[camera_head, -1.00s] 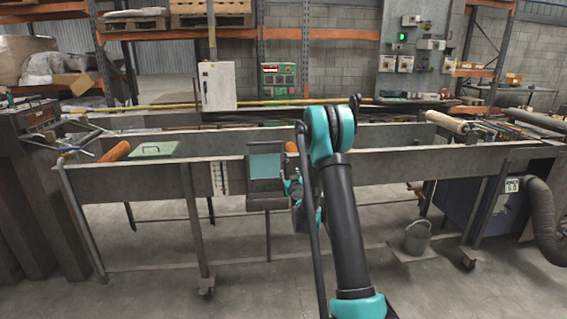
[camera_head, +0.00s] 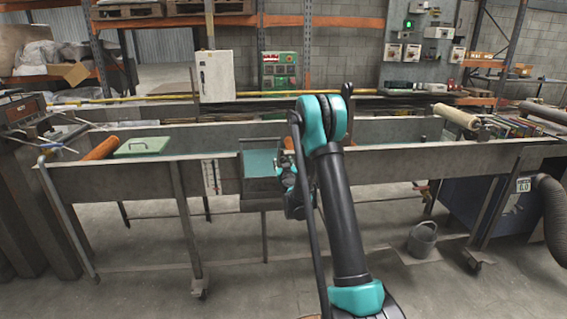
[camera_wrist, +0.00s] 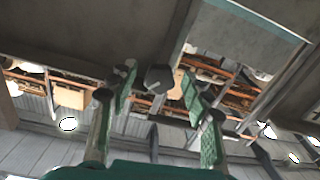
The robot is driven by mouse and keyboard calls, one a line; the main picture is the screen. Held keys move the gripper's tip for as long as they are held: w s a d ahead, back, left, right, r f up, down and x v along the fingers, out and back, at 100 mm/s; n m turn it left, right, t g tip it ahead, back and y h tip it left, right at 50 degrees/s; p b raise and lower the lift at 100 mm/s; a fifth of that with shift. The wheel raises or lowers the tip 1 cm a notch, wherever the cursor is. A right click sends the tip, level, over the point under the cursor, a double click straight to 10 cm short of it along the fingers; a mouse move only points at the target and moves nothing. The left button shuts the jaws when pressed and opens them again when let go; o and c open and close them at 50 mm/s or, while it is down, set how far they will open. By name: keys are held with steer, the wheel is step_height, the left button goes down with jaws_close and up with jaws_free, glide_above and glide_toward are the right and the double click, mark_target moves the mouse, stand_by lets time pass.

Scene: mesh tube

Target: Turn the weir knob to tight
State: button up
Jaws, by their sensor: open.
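A dark grey faceted knob (camera_wrist: 159,78) shows in the wrist view, under a grey metal surface. It looks like the weir knob; any marking for tight is not readable. My gripper (camera_wrist: 156,88) is open, with its green-padded fingers on either side of the knob. Whether the pads touch it cannot be told. In the head view my gripper (camera_head: 292,192) is at the near side of the flume, partly behind my arm, beside a teal panel (camera_head: 260,163) in a dark frame. The knob is hidden in the head view.
The long grey flume (camera_head: 110,182) crosses the view on legs. A green lid (camera_head: 143,146) and an orange roll (camera_head: 101,149) lie at its left. A grey bucket (camera_head: 422,241) stands low at the right. The floor in front is open.

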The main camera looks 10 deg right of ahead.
jaws_close()
steer(key=shift+m, duration=0.5)
steer(key=m, duration=0.6)
steer(key=shift+m, duration=0.3)
steer(key=m, duration=0.4)
steer(key=shift+s+m, duration=0.1)
steer(key=shift+m, duration=1.8)
